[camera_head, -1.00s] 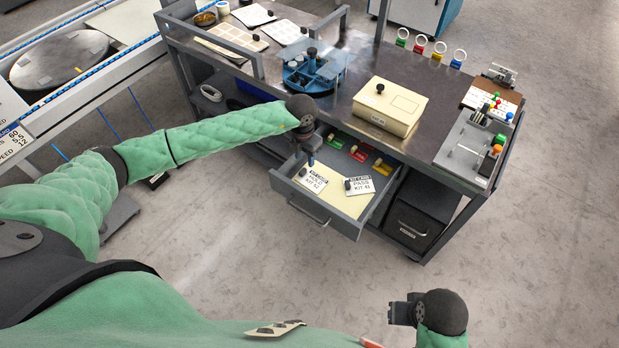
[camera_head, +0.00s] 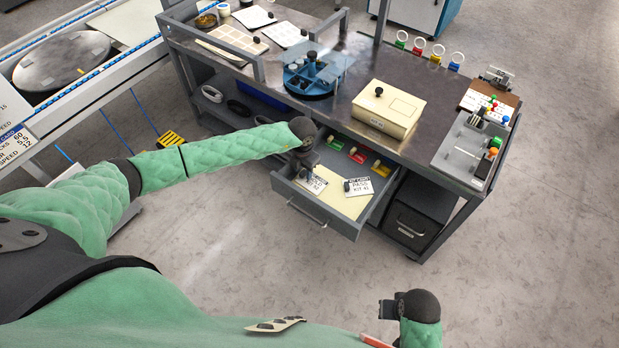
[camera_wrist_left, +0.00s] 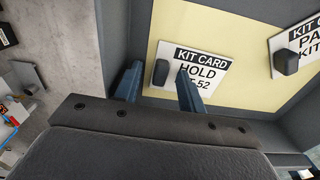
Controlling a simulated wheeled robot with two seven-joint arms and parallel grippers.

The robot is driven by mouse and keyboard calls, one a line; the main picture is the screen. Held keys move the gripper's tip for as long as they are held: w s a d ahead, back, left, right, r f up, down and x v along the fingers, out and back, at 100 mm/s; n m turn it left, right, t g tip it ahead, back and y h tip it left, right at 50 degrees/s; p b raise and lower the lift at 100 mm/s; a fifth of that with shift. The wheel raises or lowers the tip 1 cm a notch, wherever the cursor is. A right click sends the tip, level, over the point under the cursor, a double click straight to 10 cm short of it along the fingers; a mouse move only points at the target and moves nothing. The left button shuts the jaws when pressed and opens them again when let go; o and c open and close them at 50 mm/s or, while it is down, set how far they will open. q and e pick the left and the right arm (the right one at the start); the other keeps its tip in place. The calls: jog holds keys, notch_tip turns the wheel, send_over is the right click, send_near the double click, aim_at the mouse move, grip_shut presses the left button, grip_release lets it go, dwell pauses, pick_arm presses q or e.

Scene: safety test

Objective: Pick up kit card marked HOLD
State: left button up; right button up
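The kit card marked HOLD (camera_wrist_left: 207,69) lies flat in the open drawer, white with a black header strip. A dark knob (camera_wrist_left: 161,72) stands at its left edge in the left wrist view. My left gripper (camera_wrist_left: 158,82) is open above the card, its two blue-grey fingers on either side of the knob. I cannot tell whether they touch it. In the head view the gripper (camera_head: 305,172) partly hides the HOLD card (camera_head: 313,184). The PASS kit card (camera_head: 360,187) lies to its right. My right gripper (camera_head: 388,309) is low at the right, its fingers unclear.
The drawer (camera_head: 345,205) has raised walls around the cards. Red, green and yellow pieces (camera_head: 357,155) sit at its back. The workbench top (camera_head: 345,98) overhangs the drawer's rear. A cream box (camera_head: 389,107) stands on it. The floor in front is clear.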

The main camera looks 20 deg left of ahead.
pick_arm(q)
jog(key=shift+f, duration=0.2)
jog(key=shift+c, duration=0.2)
grip_shut()
jog(key=shift+r, duration=0.1)
